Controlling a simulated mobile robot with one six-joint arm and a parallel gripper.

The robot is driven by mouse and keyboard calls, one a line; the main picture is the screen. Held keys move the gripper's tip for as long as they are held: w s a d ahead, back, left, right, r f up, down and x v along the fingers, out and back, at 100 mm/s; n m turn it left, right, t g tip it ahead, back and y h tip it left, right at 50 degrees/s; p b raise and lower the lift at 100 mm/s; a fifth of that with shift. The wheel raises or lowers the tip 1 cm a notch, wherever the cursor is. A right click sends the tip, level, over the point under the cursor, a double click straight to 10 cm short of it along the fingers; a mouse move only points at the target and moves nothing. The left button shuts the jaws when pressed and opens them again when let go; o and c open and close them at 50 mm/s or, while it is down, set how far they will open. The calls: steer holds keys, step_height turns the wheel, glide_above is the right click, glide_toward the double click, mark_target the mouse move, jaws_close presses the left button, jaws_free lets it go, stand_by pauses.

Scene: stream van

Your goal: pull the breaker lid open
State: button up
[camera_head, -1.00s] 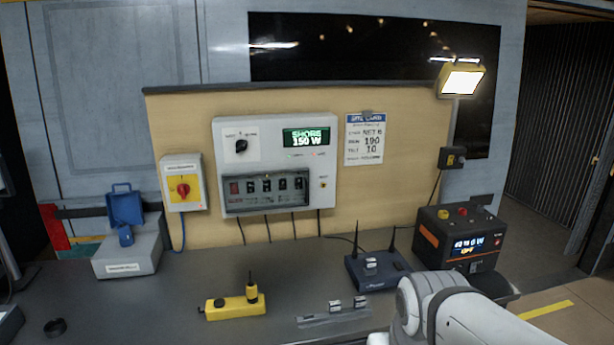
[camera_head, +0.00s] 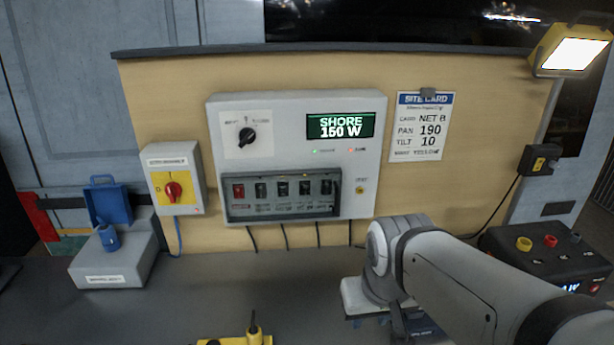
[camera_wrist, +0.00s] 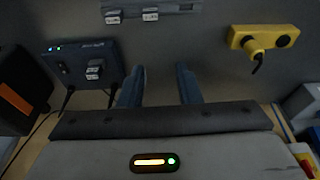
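The breaker lid (camera_head: 283,211) is a dark-framed, see-through cover on the lower part of the grey wall panel (camera_head: 295,101). It looks shut over a row of several breaker switches, the leftmost red. My gripper (camera_wrist: 160,80) shows in the wrist view with its two blue-grey fingers apart and nothing between them. In the head view my arm reaches in from the lower right, and my gripper is below and right of the lid, over the bench and apart from the panel. The fingertips are hard to make out there.
A yellow switch box with a red knob (camera_head: 173,190) is left of the panel. A yellow power strip (camera_wrist: 265,42) and a blue router (camera_wrist: 82,62) lie below my gripper. A black power unit (camera_head: 545,258) is at right.

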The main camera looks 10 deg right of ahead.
steer(key=shift+d, duration=0.2)
steer(key=n+t+p, duration=0.2)
steer(key=p, duration=0.5)
glide_toward(336, 212)
steer(key=shift+y, duration=0.4)
steer(key=w+f, duration=0.1)
steer(key=f, duration=0.1)
steer(key=w+f, duration=0.2)
steer(key=w+f+p, duration=0.1)
steer(key=f, duration=0.1)
steer(key=shift+w, duration=0.25)
steer(key=shift+r, duration=0.1)
steer(key=shift+c, duration=0.5)
jaws_close()
